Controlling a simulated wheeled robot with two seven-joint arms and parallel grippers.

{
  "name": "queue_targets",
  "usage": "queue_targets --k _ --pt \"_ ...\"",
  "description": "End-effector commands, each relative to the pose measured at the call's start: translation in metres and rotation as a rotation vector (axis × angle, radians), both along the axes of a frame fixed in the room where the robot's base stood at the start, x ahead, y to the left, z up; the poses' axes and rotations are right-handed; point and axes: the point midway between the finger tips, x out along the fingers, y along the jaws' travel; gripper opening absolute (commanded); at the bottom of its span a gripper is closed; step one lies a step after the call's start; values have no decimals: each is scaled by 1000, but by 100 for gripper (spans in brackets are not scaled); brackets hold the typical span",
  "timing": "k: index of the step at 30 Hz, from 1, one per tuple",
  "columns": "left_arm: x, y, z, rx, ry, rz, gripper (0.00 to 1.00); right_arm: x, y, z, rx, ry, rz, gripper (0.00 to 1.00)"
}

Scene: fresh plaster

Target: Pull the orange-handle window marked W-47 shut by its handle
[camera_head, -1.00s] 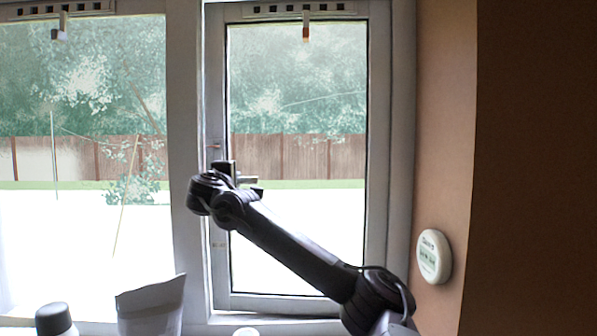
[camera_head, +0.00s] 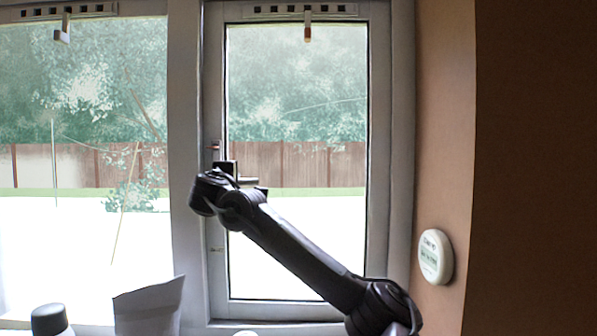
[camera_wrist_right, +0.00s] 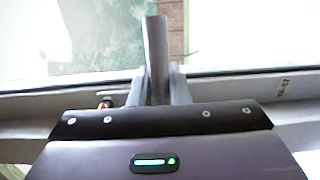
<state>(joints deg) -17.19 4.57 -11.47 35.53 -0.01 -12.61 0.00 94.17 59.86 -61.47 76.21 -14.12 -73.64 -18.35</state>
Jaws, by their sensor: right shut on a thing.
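The right-hand window (camera_head: 380,170) has a grey frame, and its sash looks close to the frame; I cannot tell if it is flush. A grey bar, seemingly its handle (camera_head: 248,181), sticks out from the left stile. It also shows in the wrist view (camera_wrist_right: 155,45). My right gripper (camera_head: 240,180) is shut on it, at the stile. A small orange-red piece (camera_head: 215,147) shows on the stile above the gripper. A small label (camera_wrist_right: 283,87) on the stile is unreadable. My left gripper is out of view.
Another window pane (camera_head: 80,230) is at left. A round white device (camera_head: 435,256) is on the right wall. A dark-capped bottle (camera_head: 50,320) and a pale bag (camera_head: 148,307) stand below, at left.

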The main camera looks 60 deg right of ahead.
Motion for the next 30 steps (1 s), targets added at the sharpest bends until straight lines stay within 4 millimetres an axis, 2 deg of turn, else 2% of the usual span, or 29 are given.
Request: queue_targets --k 7,22,30 --pt "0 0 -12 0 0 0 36 -7 7 -4 -3 6 23 0" --pt "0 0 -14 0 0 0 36 -11 8 -2 -3 5 31 0" --pt "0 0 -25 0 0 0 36 -17 15 -4 -2 5 56 0"
